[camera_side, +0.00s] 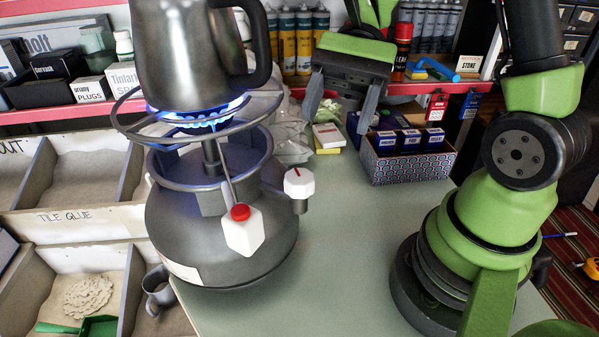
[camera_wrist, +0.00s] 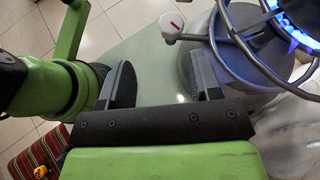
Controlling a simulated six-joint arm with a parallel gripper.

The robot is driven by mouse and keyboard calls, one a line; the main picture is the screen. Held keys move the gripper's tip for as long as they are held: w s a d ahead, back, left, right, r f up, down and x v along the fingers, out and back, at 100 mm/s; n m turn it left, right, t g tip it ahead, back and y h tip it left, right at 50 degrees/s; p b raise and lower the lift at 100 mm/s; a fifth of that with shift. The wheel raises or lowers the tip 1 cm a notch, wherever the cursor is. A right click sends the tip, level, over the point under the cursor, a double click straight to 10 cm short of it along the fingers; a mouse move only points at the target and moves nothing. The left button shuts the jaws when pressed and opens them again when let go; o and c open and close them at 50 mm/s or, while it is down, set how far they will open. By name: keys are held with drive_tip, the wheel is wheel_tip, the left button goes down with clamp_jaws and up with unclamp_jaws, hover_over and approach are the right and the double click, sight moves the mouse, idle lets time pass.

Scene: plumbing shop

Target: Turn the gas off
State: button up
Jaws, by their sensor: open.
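A grey gas bottle (camera_side: 200,240) stands on the pale green table with a lit burner on top. Blue flame (camera_side: 195,112) burns under a metal kettle (camera_side: 190,50). A white valve knob (camera_side: 299,183) with a red mark sits on the bottle's right side, and it also shows in the wrist view (camera_wrist: 172,27). My gripper (camera_side: 341,105) is open and empty, above the table to the right of the burner, apart from the knob. In the wrist view my gripper's fingers (camera_wrist: 164,82) point towards the table.
A patterned box (camera_side: 408,165) of blue cartons stands behind on the table, beside small boxes (camera_side: 328,138). A red-edged shelf (camera_side: 60,110) with bottles and tubes runs behind. Bins (camera_side: 75,215) lie at left. The tabletop (camera_side: 350,240) right of the bottle is clear.

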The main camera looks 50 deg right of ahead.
sight(301, 174)
drive_tip(key=shift+m+y, duration=0.8)
drive_tip(key=shift+y, duration=0.1)
drive_tip(key=x, duration=0.3)
drive_tip(key=w+x, duration=0.1)
drive_tip(key=x, duration=0.2)
drive_tip(key=f+x, duration=0.1)
drive_tip(key=x, duration=0.2)
drive_tip(key=shift+a+f, duration=0.1)
drive_tip(key=shift+a, duration=0.15)
drive_tip(key=c, duration=0.9)
